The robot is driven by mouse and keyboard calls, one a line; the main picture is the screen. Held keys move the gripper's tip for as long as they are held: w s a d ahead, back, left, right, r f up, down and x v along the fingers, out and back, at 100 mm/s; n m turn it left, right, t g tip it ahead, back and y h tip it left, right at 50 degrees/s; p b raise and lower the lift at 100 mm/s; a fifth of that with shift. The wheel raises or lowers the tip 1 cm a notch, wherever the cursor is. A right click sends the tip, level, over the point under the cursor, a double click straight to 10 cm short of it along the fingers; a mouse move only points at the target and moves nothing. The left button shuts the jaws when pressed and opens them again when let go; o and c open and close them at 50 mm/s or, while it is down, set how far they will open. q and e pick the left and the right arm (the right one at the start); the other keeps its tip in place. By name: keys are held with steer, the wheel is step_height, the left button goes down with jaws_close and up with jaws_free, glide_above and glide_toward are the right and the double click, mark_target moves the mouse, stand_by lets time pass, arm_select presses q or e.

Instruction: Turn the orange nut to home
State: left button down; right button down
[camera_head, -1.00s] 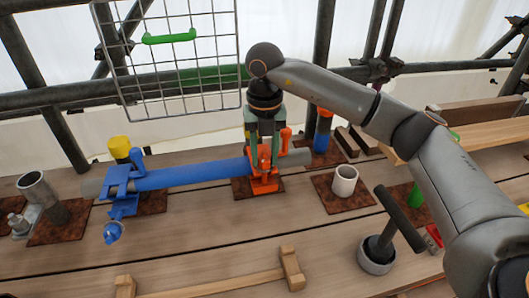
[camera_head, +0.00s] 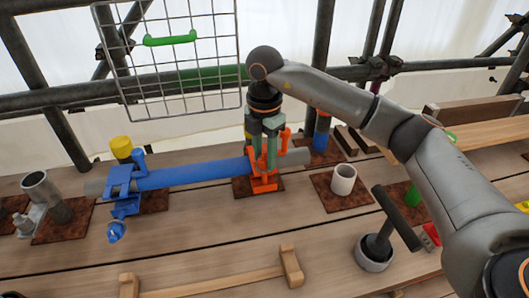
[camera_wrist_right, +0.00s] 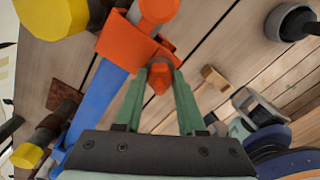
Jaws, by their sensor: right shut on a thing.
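An orange clamp (camera_head: 265,184) sits on a rusty plate around the right end of the blue-sleeved pipe (camera_head: 195,174). My right gripper (camera_head: 265,163) points down at the clamp from above. In the right wrist view, the orange nut (camera_wrist_right: 160,78) lies between the two green fingertips (camera_wrist_right: 161,72), which are shut on it. The fingers hide the nut's sides, and its exact turn cannot be read. A blue clamp (camera_head: 122,184) grips the pipe's left end. My left gripper does not show.
A wire basket panel (camera_head: 170,55) hangs behind the bench. A white cup (camera_head: 343,179) and a dark hammer-like tool in a round holder (camera_head: 373,252) stand to the right. A wooden bar (camera_head: 215,282) lies in front. Bare planks separate them.

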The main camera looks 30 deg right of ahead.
steer(key=shift+m, duration=0.8)
steer(key=c, duration=0.5)
jaws_free()
step_height(320, 180, up, 13)
steer(key=shift+f+p, duration=0.2)
steer(key=shift+p, duration=0.15)
steer(key=shift+f, duration=0.1)
